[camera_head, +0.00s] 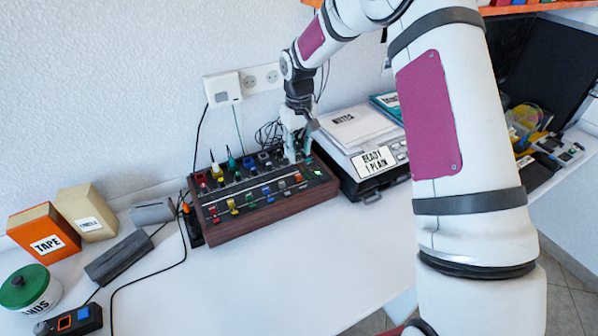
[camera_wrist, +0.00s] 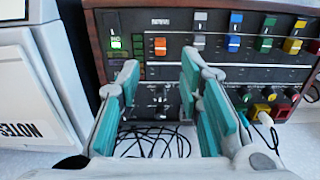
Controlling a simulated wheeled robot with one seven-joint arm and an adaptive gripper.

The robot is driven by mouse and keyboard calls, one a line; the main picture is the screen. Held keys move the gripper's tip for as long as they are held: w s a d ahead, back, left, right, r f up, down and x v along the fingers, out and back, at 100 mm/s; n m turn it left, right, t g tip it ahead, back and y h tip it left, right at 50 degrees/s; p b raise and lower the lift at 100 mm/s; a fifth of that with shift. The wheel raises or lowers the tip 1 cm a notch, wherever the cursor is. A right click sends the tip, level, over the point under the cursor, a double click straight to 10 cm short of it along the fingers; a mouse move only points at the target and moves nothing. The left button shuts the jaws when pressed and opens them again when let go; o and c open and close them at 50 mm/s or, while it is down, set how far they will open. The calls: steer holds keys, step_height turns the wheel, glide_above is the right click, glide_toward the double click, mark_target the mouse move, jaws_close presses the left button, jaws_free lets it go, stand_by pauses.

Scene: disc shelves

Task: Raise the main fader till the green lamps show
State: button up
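A mixing desk (camera_head: 262,214) with wooden sides stands on the table against the wall; it also fills the upper wrist view (camera_wrist: 210,20). Its front row holds coloured fader caps. The orange cap (camera_wrist: 160,46) is at one end of the row, also visible in the head view (camera_head: 297,178). Which fader is marked main is too small to read. A small green-lit panel (camera_wrist: 115,43) sits beside the orange cap; the narrow lamp column near it is unclear. My gripper (camera_wrist: 157,75) is open and empty, with teal pads apart, above the desk's back end (camera_head: 297,152).
An orange TAPE box (camera_head: 43,235) stands far left.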

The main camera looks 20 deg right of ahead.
mark_target(299, 176)
step_height(299, 176, down, 9)
stand_by(0.3)
jaws_close()
